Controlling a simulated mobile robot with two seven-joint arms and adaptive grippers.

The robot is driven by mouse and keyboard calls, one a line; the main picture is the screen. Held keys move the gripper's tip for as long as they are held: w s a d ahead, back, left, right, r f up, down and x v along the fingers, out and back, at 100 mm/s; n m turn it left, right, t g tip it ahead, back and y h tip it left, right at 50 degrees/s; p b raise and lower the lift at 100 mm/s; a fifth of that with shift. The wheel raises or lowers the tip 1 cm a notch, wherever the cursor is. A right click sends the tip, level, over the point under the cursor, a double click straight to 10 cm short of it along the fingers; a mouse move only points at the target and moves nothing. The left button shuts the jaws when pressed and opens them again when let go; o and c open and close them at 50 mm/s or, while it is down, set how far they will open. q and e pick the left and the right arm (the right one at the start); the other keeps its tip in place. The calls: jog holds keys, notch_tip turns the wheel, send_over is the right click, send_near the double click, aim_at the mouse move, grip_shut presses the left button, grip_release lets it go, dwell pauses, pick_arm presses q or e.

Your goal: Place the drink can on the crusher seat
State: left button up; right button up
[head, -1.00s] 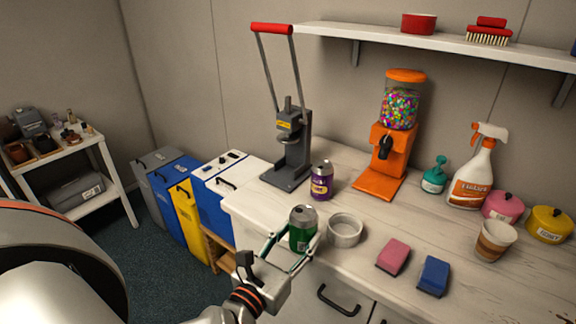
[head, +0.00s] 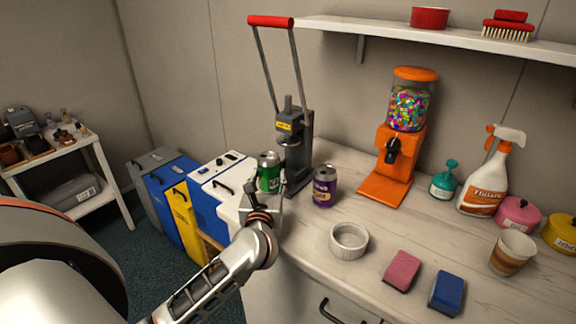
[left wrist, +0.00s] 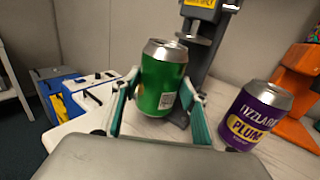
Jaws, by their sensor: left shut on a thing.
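A green drink can (head: 268,177) is held upright in my left gripper (head: 268,186), in front of the can crusher (head: 296,150). The left wrist view shows the same can (left wrist: 162,85) between the two teal-edged fingers, which are shut on it. The grey crusher (left wrist: 203,45) stands just behind it, with its red-handled lever (head: 271,21) raised. The crusher seat is mostly hidden behind the can and gripper, so I cannot tell whether the can touches it. My right gripper is not in view.
A purple can (head: 325,186) stands close to the right of the crusher; it also shows in the left wrist view (left wrist: 252,118). A white ring-shaped dish (head: 349,241), sponges (head: 402,271) and an orange candy dispenser (head: 393,160) stand further right. Bins (head: 183,210) stand left.

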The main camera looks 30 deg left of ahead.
pick_arm(q)
jog(key=w, duration=0.9)
jog(key=shift+w+d, duration=0.15)
jog(key=shift+d, duration=0.25)
jog(key=shift+f, duration=0.25)
jog(key=shift+c, duration=0.4)
jog(key=shift+f, duration=0.3)
jog(key=o, duration=0.9)
jog(key=shift+r, duration=0.1)
